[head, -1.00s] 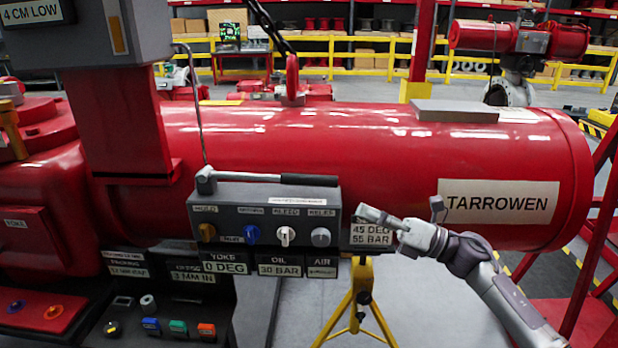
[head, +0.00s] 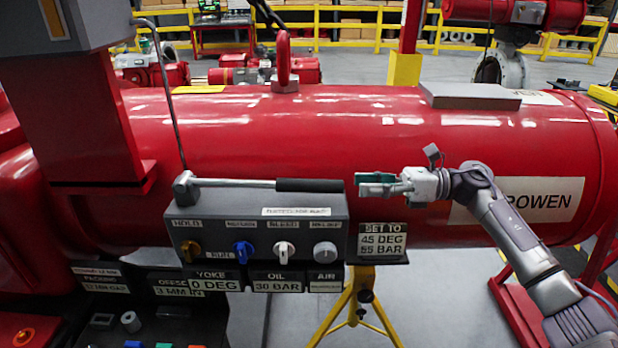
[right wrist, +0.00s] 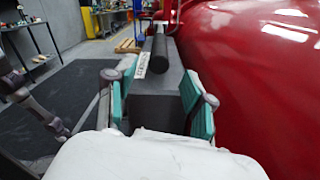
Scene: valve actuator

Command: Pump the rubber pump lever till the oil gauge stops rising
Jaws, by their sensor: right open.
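The pump lever (head: 235,184) lies nearly level along the top of the grey control box (head: 258,222), with a black rubber grip (head: 309,185) at its right end. My right gripper (head: 362,184) is open and empty, just right of the grip's end and at about its height. In the right wrist view the grip (right wrist: 160,62) lies ahead between the open teal finger pads (right wrist: 160,95), apart from them. The oil gauge plate (head: 278,286) reads 30 BAR. The yoke plate (head: 214,285) reads 0 DEG. A sign (head: 383,239) reads SET TO 45 DEG, 55 BAR. My left gripper is not in view.
The big red cylinder (head: 330,130) runs close behind the box and gripper. Knobs, orange (head: 190,250), blue (head: 243,251), white (head: 284,249) and grey (head: 325,253), line the box front. A yellow stand (head: 362,295) stands below the sign.

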